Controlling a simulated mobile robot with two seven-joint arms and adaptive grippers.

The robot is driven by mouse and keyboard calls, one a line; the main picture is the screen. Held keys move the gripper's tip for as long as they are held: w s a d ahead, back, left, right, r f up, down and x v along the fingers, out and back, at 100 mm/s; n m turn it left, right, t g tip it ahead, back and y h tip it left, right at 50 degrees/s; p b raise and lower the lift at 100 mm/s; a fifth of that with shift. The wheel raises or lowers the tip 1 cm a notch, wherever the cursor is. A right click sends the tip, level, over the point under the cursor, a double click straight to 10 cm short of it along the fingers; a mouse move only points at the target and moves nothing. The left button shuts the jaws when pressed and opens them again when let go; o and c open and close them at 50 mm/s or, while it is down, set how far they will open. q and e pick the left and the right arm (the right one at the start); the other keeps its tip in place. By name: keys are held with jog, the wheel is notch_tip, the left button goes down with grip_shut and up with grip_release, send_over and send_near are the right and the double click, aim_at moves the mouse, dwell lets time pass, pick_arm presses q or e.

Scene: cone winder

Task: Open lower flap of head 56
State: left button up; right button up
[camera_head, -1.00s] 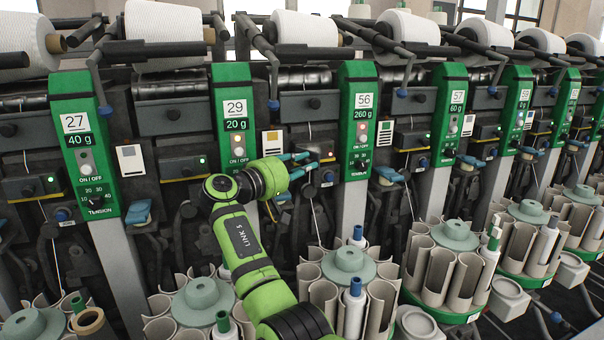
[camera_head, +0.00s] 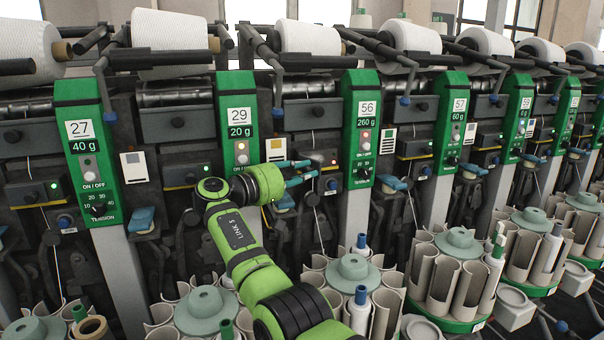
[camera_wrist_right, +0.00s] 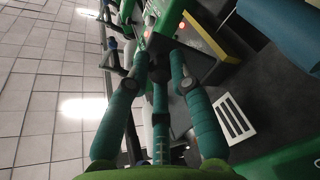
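Head 56's green panel (camera_head: 362,130) stands right of centre in the head view, reading 56 and 260 g, with a red light. Left of it is a dark box (camera_head: 317,158) with an orange-red light. I cannot make out the lower flap for certain. My left gripper is not in view.
Panels 29 (camera_head: 238,125) and 57 (camera_head: 453,125) flank head 56. A blue lever piece (camera_head: 285,203) is just below my right gripper. Round bobbin magazines with tubes (camera_head: 352,270) stand in front below. White yarn cones line the top.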

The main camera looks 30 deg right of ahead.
jog(key=o, duration=0.3)
jog(key=shift+o, duration=0.2)
jog(key=shift+a, duration=0.1)
jog(key=s+a, duration=0.1)
jog(key=a, duration=1)
jog(key=shift+s+a, duration=0.15)
jog(key=shift+a, duration=0.2)
